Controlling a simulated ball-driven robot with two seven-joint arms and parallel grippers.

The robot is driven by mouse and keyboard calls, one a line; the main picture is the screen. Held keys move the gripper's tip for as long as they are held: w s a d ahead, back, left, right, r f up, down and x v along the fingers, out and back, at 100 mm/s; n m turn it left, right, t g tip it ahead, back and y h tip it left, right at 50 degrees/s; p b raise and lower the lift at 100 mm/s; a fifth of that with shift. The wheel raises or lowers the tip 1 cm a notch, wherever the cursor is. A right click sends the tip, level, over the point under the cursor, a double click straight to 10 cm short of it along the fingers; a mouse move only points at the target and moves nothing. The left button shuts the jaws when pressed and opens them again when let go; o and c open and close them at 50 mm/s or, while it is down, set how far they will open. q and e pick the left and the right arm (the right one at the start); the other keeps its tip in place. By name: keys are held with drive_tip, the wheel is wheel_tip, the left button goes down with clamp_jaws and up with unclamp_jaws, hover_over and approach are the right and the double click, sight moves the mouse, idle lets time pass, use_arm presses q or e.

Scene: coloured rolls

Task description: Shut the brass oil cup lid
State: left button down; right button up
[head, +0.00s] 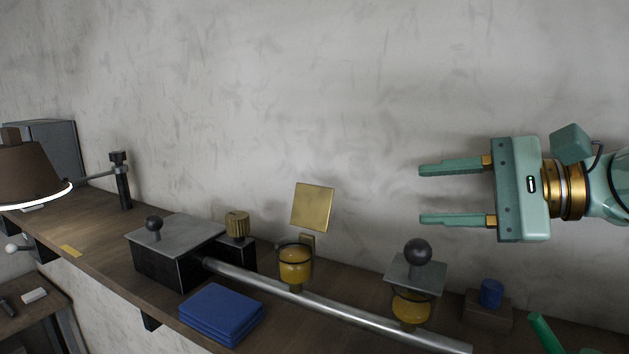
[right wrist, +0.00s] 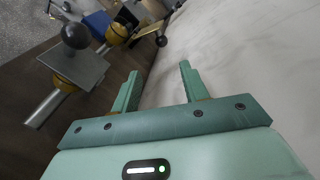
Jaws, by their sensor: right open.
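The brass lid (head: 312,207) is a square plate standing raised, open above its oil cup (head: 295,264), which holds amber oil, on the wooden shelf in the head view. A second oil cup (head: 411,308) to the right has a grey lid (head: 416,272) with a dark ball knob, lying shut. That grey lid also shows in the right wrist view (right wrist: 88,68). My right gripper (head: 420,194) is open and empty, in the air right of the brass lid and above the grey one, its fingers pointing left. My left gripper is not in view.
A steel rod (head: 340,309) runs along the shelf in front of the brass-lidded cup. A dark box (head: 168,262) with a grey top and knob, a ribbed brass knob (head: 237,224) and blue cloths (head: 222,314) lie left. A blue cylinder (head: 491,293) stands right. The wall is close behind.

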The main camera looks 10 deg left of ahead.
drive_tip(key=w+a, duration=0.1)
approach(322, 197)
drive_tip(key=w+a+f, duration=0.2)
drive_tip(key=w, duration=0.1)
drive_tip(key=x, duration=0.3)
drive_tip(key=w+x, duration=0.1)
drive_tip(key=x, duration=0.3)
drive_tip(key=shift+w+r, duration=0.1)
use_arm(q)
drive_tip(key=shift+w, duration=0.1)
use_arm(e)
drive_tip(key=shift+a, duration=0.6)
drive_tip(key=c, duration=1)
